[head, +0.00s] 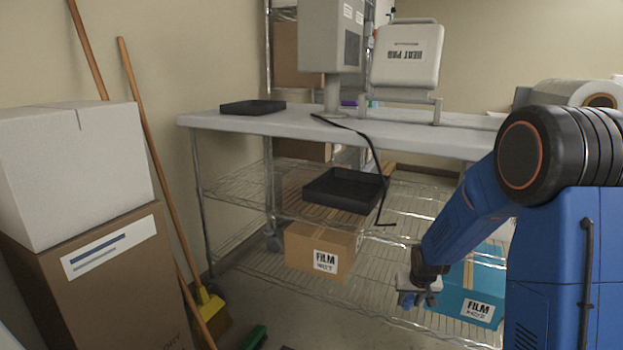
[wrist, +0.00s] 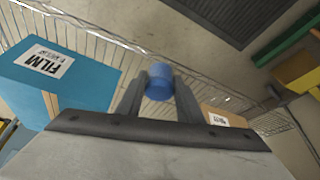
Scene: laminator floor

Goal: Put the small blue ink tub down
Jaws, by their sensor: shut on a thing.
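The small blue ink tub (wrist: 159,83) is held between the two fingers of my gripper (wrist: 160,90) in the wrist view. In the head view my gripper (head: 417,297) hangs low in front of the wire rack's lower shelf, and a bit of blue shows at its fingertips. The tub is off any surface as far as I can tell; the floor shows beyond it in the wrist view.
A grey-topped table (head: 400,138) has wire shelves (head: 235,190) below. A black tray (head: 343,190) sits on the middle shelf, another (head: 252,107) on top. A brown film box (head: 318,250) and a blue film box (head: 470,290) are low down. Stacked boxes (head: 75,175) and brooms stand left.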

